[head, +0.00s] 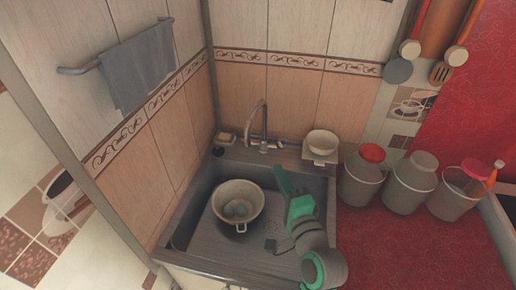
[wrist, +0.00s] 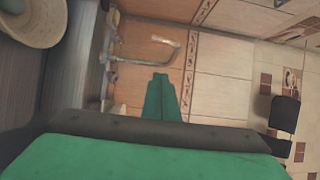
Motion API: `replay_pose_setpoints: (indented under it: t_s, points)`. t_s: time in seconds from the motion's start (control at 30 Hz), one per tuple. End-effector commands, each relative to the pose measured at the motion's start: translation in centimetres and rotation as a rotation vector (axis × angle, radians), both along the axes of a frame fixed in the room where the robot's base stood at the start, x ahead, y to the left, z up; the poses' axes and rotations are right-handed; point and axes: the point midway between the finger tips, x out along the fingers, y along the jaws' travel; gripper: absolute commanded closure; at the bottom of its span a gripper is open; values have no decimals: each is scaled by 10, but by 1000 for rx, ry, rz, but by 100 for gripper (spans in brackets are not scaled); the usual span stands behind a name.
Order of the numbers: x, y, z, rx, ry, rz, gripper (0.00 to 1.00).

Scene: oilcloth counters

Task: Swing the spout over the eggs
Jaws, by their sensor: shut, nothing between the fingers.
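The metal faucet spout (head: 264,122) rises behind the sink's back edge, with its bent top above the basin's rear. The spout also shows in the wrist view (wrist: 148,62), lying sideways past my fingertips. A light pot (head: 224,189) stands in the sink, with pale rounded eggs (head: 238,208) in it. The pot's rim shows at the upper left of the wrist view (wrist: 52,38); the eggs do not show there. My green gripper (head: 278,170) is shut and empty above the sink's right part, right of the pot and in front of the faucet. It appears apart from the spout.
A white bowl (head: 322,141) stands right of the faucet. Lidded jars (head: 364,182) line the red counter (head: 400,255) on the right. A yellowish sponge (head: 226,137) lies at the sink's back left. A grey towel (head: 143,70) hangs on the left wall.

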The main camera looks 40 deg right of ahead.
Motion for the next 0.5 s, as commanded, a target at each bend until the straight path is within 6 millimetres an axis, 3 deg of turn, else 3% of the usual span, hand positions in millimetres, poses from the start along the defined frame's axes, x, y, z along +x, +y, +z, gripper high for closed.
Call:
replay_pose_setpoints:
  t_s: [0.17, 0.5]
  points:
    - [16, -5, 1, 3, -3, 4, 100]
    - [75, -25, 2, 1, -3, 5, 100]
